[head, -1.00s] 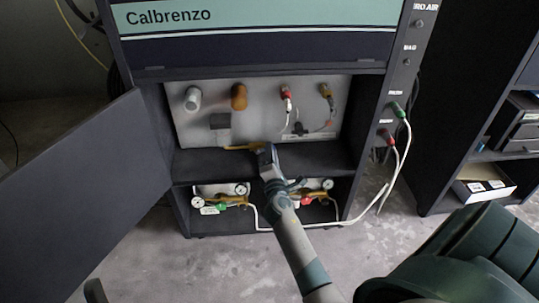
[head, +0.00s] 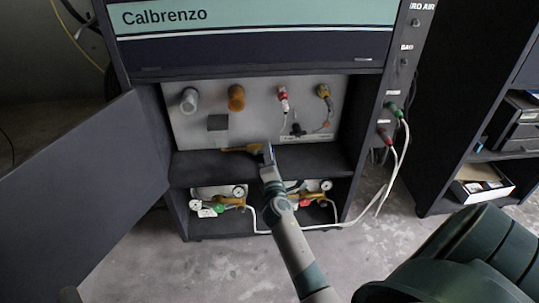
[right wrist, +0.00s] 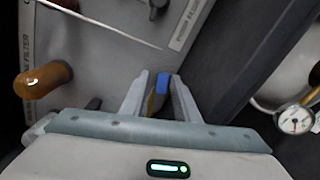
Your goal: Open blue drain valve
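The blue part of the drain valve (right wrist: 162,84) shows between my right gripper's fingers in the right wrist view, with a yellowish-brown piece below it. My right gripper (right wrist: 160,98) has its fingers on either side of the blue part, with a narrow gap visible, so it looks open. In the head view the right gripper (head: 267,152) reaches into the open cabinet just above the shelf and hides the blue part. A small grey tip (head: 70,294) at the bottom left edge may be my left gripper.
The cabinet door (head: 80,195) stands open on the left. Gauges (head: 239,191) sit below the shelf (head: 210,163). White hoses (head: 385,185) hang at the right.

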